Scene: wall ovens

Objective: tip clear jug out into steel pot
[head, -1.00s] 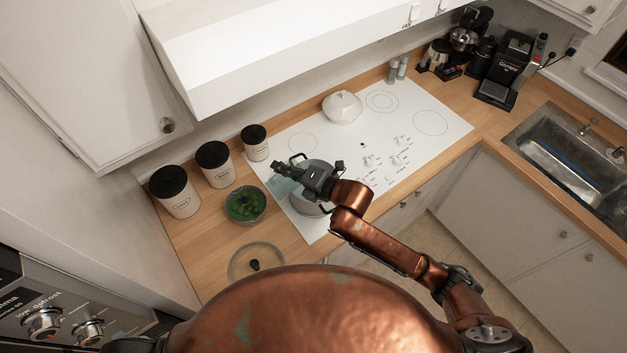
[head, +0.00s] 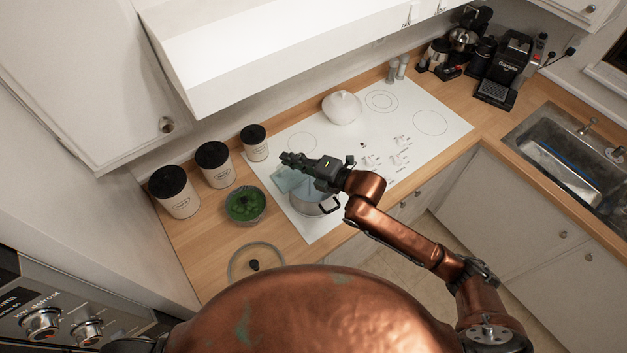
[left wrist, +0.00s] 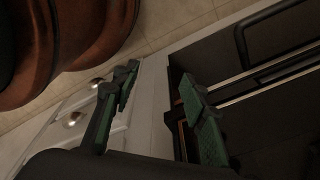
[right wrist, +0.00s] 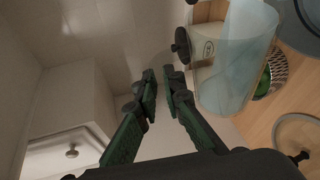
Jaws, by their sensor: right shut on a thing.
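The clear jug (head: 287,181) is bluish and see-through. It is held over the left side of the steel pot (head: 312,206), which stands on the white cooktop with its dark handle at the right. My right gripper (head: 292,161) is shut on the jug. In the right wrist view the jug (right wrist: 236,62) is beside the fingers (right wrist: 160,85); the exact grip on its handle is hard to see. I cannot tell whether anything is in the jug. My left gripper (left wrist: 160,100) is open and empty in the left wrist view, low beside the oven front.
A glass lid (head: 254,266) lies on the wooden counter. A bowl of green pieces (head: 245,205) stands left of the pot, with canisters (head: 213,165) behind. A white lidded dish (head: 342,107) sits at the cooktop's back. The hood (head: 260,60) overhangs above.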

